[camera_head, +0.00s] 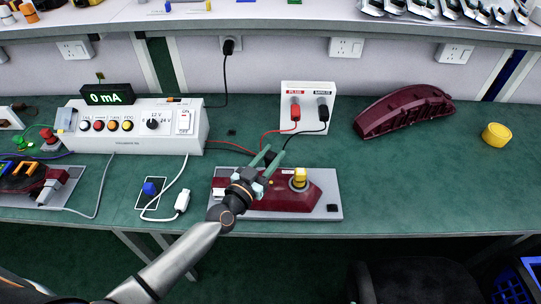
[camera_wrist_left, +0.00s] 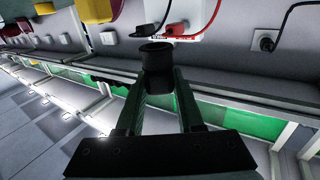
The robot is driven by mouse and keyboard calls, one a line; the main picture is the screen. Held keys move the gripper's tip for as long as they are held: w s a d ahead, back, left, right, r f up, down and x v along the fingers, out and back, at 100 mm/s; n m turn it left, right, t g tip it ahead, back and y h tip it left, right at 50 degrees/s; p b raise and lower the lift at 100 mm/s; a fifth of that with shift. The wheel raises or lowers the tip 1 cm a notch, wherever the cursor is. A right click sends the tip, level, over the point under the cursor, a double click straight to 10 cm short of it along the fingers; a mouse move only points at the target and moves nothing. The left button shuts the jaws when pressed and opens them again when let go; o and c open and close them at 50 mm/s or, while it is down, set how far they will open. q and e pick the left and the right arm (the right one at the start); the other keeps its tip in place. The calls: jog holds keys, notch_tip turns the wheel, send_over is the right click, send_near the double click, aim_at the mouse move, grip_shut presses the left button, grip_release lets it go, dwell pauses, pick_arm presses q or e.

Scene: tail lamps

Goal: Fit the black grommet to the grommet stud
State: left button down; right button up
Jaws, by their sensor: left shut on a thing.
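My left gripper (camera_head: 268,157) reaches in from the lower left, above the left part of a dark red lamp part (camera_head: 280,197). In the left wrist view its two fingers (camera_wrist_left: 160,85) are shut on the black grommet (camera_wrist_left: 157,54), a short dark cylinder at their tips. The grommet is held in the air, apart from the lamp part. The lamp part lies on a grey plate (camera_head: 325,212) and bears a yellow piece (camera_head: 300,174) with a pale ring at its base. I cannot pick out the grommet stud for sure. My right gripper is not in view.
A white test box (camera_head: 137,125) with a "0 mA" display (camera_head: 107,95) stands left. A socket panel (camera_head: 307,97) with red and black leads stands behind the gripper. A dark red lamp housing (camera_head: 403,112) and yellow roll (camera_head: 495,134) lie right. The right front bench is clear.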

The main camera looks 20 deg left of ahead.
pick_arm(q)
jog(key=b, duration=0.5)
send_over(271, 182)
notch_tip(271, 182, down, 5)
jog(key=shift+f, duration=0.3)
dwell(0.8)
jog(key=shift+f+b, duration=1.05)
jog(key=shift+f, duration=0.45)
jog(key=shift+c, duration=2.3)
grip_release()
